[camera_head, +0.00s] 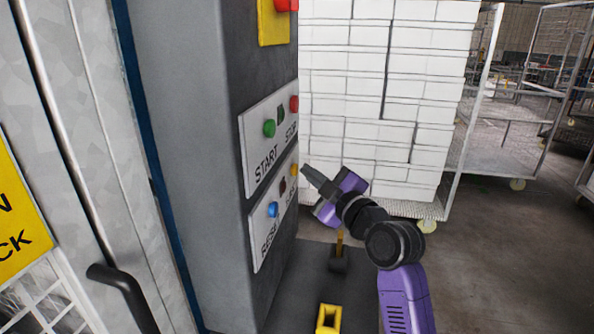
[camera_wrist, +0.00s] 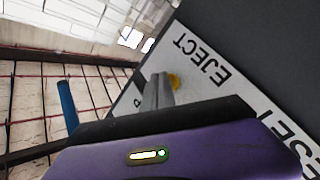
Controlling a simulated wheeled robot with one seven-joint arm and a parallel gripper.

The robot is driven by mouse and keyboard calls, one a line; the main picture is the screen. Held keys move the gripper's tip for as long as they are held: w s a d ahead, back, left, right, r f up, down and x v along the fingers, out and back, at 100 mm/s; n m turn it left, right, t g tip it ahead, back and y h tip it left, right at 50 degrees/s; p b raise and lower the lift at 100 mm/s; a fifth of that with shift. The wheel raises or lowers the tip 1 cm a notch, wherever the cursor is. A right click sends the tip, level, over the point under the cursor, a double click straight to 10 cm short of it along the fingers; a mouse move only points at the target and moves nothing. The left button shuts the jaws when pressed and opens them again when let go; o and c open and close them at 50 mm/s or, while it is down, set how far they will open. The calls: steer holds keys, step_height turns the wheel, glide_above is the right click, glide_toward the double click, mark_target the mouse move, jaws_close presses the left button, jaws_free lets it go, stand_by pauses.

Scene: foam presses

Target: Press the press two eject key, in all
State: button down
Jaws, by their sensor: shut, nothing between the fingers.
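The yellow eject key (camera_head: 294,169) is at the far end of the lower white key panel (camera_head: 264,232) on the grey press column. In the wrist view the yellow key (camera_wrist: 175,80) sits beside the word EJECT, partly covered by my fingers. My gripper (camera_head: 306,170) is shut and empty, its fingertips pointing at the eject key from the right. In the wrist view the fingertips (camera_wrist: 158,80) lie right beside the key. I cannot tell whether they touch it. The press number is not readable.
A blue reset key (camera_head: 272,209) and a small dark red part (camera_head: 282,185) share the lower panel. Above are a green start key (camera_head: 269,128) and a red stop key (camera_head: 294,104). A cart of white blocks (camera_head: 380,100) stands behind. Open floor lies to the right.

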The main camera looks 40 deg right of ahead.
steer(key=shift+w+a, duration=0.25)
steer(key=shift+w, duration=0.05)
stand_by(0.4)
steer(key=shift+s+d, duration=0.1)
steer(key=shift+s, duration=0.05)
steer(key=shift+s+d+b, duration=0.35)
steer(key=shift+s+d, duration=0.05)
steer(key=shift+s, duration=0.15)
steer(key=s+d, duration=0.1)
steer(key=s, duration=0.1)
steer(key=s+d+b, duration=0.1)
steer(key=s+d, duration=0.1)
steer(key=shift+b, duration=0.3)
stand_by(0.4)
stand_by(0.8)
